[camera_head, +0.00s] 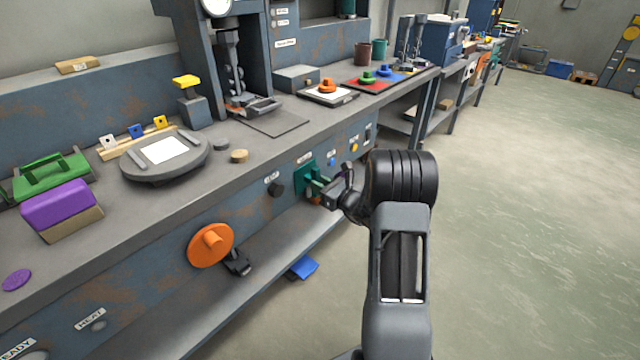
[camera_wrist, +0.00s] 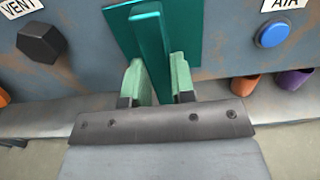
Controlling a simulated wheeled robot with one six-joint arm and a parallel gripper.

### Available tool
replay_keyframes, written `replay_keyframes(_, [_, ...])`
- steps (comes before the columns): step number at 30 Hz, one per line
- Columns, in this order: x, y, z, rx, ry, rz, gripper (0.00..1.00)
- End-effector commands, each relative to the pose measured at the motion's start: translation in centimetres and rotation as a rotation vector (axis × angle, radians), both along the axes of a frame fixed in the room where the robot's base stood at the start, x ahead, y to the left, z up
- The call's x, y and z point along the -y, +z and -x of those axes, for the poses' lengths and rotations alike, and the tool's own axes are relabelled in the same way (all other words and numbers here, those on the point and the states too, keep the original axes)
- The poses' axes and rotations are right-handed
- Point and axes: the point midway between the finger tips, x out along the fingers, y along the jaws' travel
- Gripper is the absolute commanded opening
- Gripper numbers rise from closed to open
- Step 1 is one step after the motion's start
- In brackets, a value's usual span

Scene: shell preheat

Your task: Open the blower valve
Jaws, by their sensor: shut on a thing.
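A teal lever (camera_wrist: 149,40) stands out from a teal plate (camera_wrist: 190,30) on the front panel of the bench. The plate also shows in the head view (camera_head: 303,176), with a label above it too small to read; I take this for the blower valve. My gripper (camera_wrist: 157,80) has its two pale green fingers on either side of the lever and is shut on it. In the head view my gripper (camera_head: 322,190) is at the lever, and my wrist partly hides the contact.
A black hexagonal VENT knob (camera_wrist: 42,44) is left of the lever and a blue AIR button (camera_wrist: 272,33) is right. A large orange knob (camera_head: 210,246) sits lower left on the panel. A shelf (camera_head: 210,306) runs below. The floor at right is clear.

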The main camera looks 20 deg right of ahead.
Motion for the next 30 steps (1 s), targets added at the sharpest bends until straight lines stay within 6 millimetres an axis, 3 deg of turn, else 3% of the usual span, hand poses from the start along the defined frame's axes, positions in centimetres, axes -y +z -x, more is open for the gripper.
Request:
replay_keyframes(11, [0.01,0.02,-0.03,-0.002,-0.001,-0.007,0.00])
replay_keyframes(12, [0.01,0.03,-0.03,-0.002,-0.001,-0.007,0.27])
replay_keyframes(19, [0.02,0.01,-0.01,-0.001,-0.001,-0.005,0.49])
replay_keyframes(30, [0.49,0.08,0.86,-0.002,-0.002,-0.005,0.49])
